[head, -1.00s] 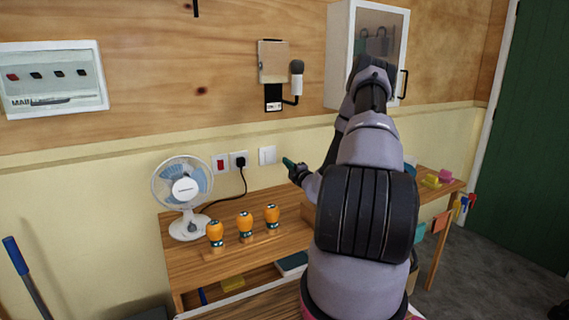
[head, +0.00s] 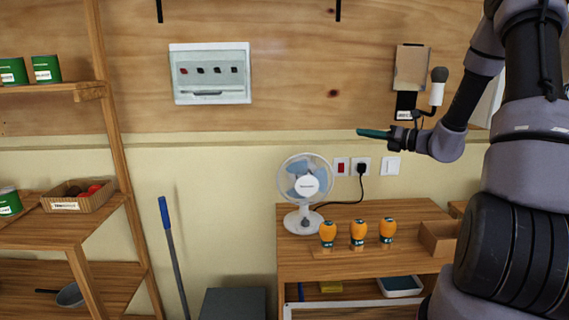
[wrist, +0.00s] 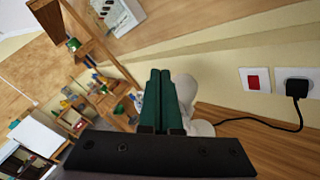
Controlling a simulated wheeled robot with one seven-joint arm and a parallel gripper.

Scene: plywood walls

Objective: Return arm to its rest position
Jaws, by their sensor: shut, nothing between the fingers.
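My gripper (head: 374,133) shows in the head view at the end of my arm, in front of the wall above the wooden workbench (head: 350,262). My arm is bent and raised at the right of the head view. The fan shows partly behind the fingers in the wrist view.
Orange-topped objects (head: 357,233) stand in a row on the bench. A corded plug (head: 361,168) sits in the wall beside a red switch (head: 341,167). A wooden shelf (head: 85,225) holds cans at left. A blue-handled pole (head: 170,240) leans on the wall.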

